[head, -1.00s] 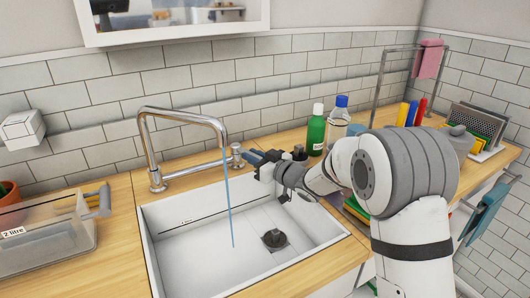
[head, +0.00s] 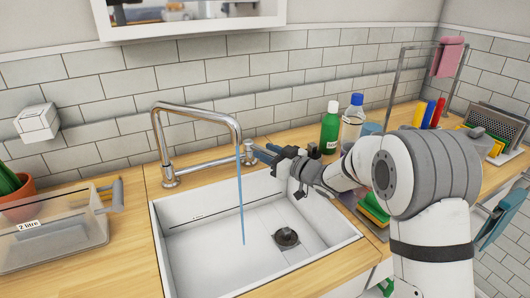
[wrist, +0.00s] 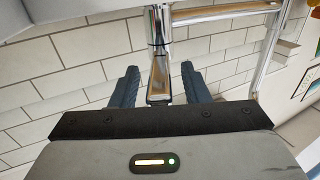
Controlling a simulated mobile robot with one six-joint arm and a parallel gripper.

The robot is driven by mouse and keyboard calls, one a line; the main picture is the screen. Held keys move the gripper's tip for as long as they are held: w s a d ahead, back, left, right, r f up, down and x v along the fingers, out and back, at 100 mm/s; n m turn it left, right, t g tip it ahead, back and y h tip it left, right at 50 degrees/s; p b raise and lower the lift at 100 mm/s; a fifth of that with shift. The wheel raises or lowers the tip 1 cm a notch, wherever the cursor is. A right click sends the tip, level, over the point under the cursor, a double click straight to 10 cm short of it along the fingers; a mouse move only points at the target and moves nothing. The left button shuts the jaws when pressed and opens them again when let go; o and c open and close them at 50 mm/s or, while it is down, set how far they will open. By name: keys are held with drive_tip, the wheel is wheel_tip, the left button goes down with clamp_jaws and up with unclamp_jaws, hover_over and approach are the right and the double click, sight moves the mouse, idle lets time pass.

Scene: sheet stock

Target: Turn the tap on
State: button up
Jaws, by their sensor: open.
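The chrome tap (head: 197,108) stands at the back of the white sink (head: 185,245). A blue stream of water (head: 241,200) falls from its spout into the basin. My gripper (head: 262,152) is at the right end of the tap's crossbar, by the tap handle, which it mostly hides in the head view. In the wrist view the handle (wrist: 159,82) lies between the two open dark fingers of my gripper (wrist: 160,78), with a gap on each side.
A green bottle (head: 329,133) and a clear bottle with a blue cap (head: 353,122) stand right of my gripper. A clear 2 litre container (head: 55,244) and a plant pot (head: 18,198) are at the left.

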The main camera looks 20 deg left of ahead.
sight(268, 151)
wheel_tip(268, 151, up, 10)
drive_tip(key=shift+p, duration=0.55)
drive_tip(key=shift+c, duration=0.4)
